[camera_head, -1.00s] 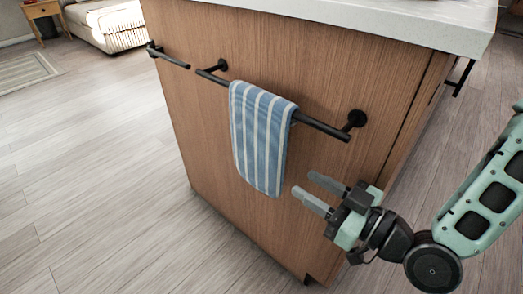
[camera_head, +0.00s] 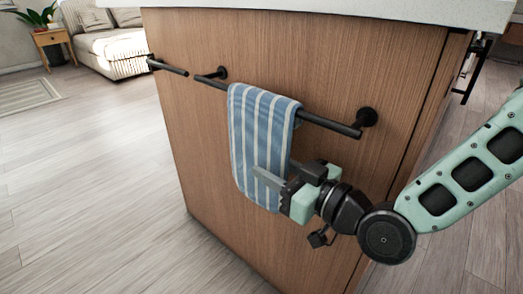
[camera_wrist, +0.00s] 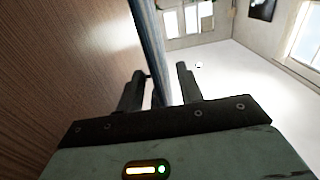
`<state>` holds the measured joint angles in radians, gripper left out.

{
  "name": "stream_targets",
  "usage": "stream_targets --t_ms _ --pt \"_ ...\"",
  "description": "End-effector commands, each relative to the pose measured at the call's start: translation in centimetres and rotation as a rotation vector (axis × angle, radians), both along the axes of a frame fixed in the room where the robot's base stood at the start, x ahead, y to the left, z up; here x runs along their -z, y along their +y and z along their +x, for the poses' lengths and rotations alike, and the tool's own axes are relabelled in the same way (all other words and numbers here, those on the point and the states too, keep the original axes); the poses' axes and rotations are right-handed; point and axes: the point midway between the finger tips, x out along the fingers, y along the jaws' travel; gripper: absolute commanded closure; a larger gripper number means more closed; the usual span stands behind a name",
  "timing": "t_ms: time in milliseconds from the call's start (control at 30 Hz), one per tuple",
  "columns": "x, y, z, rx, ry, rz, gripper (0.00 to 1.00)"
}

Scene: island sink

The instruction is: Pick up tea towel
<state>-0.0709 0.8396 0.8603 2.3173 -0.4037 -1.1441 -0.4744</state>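The tea towel (camera_head: 258,135) is blue with white stripes and hangs over a black rail (camera_head: 325,123) on the island's wooden side panel. My gripper (camera_head: 270,172) is at the towel's lower right part, one finger showing in front of the cloth. In the wrist view the towel (camera_wrist: 153,50) appears edge-on as a blue strip between the two fingers of my gripper (camera_wrist: 160,88). The fingers are apart, with a visible gap between the towel and the right finger. The far finger is partly hidden behind the towel in the head view.
The wooden panel (camera_head: 400,60) is close behind the towel and lies along the left side of the wrist view. A second black rail (camera_head: 167,66) is at the left. The pale countertop (camera_head: 330,10) overhangs above. Open floor (camera_head: 90,180) lies to the left.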

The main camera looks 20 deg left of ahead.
Motion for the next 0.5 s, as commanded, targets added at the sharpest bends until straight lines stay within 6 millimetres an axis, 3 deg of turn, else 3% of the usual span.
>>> stream_targets --t_ms 133,367,500 --pt "0.17 1.35 0.50 0.000 0.001 0.000 0.64" --pt "0.03 1.51 0.58 0.000 0.001 -0.001 0.64" --pt "0.04 1.50 0.58 0.000 0.001 -0.001 0.97"
